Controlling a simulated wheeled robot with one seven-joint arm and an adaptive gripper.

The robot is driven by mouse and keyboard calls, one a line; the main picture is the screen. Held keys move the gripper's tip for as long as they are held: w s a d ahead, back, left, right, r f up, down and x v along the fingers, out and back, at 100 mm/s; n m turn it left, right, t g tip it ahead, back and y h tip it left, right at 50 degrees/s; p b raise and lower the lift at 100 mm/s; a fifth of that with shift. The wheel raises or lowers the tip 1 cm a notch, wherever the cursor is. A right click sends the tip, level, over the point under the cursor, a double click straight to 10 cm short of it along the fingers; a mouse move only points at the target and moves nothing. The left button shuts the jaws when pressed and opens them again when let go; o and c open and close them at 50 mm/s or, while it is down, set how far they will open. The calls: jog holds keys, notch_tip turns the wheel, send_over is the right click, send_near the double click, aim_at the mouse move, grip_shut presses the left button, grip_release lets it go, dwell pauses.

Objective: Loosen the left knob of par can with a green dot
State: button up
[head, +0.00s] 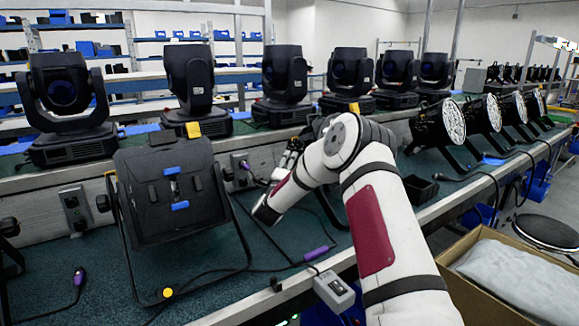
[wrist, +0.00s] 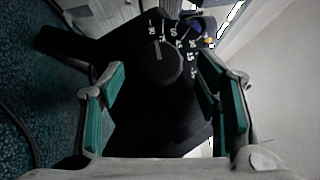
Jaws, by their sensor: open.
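In the wrist view, a round black knob (wrist: 157,66) with a pale line on its face lies between the fingertips of my gripper (wrist: 161,72). White scale marks stand beside it on a dark panel. My gripper is open, with its green-padded fingers apart on either side of the knob; I cannot tell whether they touch it. In the head view, a black par can (head: 171,192) stands at the left on its frame, with a yellow dot (head: 168,292) on the frame's foot. It has a left knob (head: 103,203) and a right knob. I make out no green dot.
Several black moving-head lights (head: 66,95) stand in a row on the back ledge. Several more par cans (head: 440,125) stand at the right. Cables with purple plugs (head: 318,252) lie on the teal bench top. A cardboard box (head: 450,270) is at the lower right.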

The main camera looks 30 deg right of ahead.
jog(key=shift+x, duration=0.9)
jog(key=c, duration=1.2)
